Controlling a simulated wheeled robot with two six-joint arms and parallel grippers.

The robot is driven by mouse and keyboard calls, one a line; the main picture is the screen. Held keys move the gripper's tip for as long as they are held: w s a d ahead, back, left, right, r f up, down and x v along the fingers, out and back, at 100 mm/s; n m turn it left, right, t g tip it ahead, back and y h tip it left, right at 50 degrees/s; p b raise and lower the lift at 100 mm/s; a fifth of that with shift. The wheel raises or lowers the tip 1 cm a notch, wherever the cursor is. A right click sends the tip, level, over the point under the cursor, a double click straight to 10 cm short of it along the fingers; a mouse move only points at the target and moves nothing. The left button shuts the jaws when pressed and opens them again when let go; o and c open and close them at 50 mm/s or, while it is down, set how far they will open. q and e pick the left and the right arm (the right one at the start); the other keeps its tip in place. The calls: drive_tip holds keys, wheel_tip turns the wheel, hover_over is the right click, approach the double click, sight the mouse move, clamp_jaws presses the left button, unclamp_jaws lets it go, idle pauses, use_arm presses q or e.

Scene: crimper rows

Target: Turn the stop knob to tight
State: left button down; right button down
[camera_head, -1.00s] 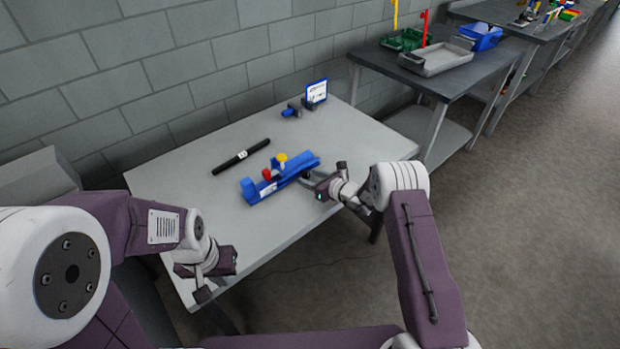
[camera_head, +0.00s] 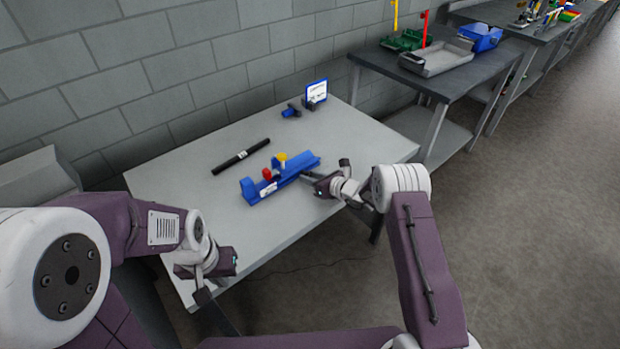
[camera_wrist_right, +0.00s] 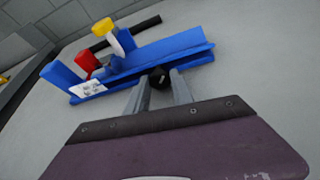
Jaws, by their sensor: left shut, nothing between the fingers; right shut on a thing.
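The blue fixture (camera_head: 298,172) lies on the grey table, with a red knob (camera_head: 266,174), a yellow knob (camera_head: 281,158) and a white label (camera_head: 268,190). In the right wrist view the fixture (camera_wrist_right: 165,54) shows a small black knob (camera_wrist_right: 159,77) on its near side. My right gripper (camera_wrist_right: 158,88) is shut on this black knob, one finger on each side. In the head view my right gripper (camera_head: 306,178) reaches the fixture from the right. Any marking for tight is not readable. My left gripper (camera_head: 236,262) is shut and empty over the table's front left edge, apart from the fixture.
A black bar (camera_head: 241,156) lies behind the fixture. A small blue and black part (camera_head: 291,111) and a blue-framed sign (camera_head: 316,92) stand at the back. The table (camera_head: 245,225) is clear in front of the fixture. A second table with a grey tray (camera_head: 436,62) stands right.

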drive_tip(key=c, duration=1.1)
unclamp_jaws()
drive_tip(key=v, duration=0.9)
drive_tip(key=shift+r, duration=0.1)
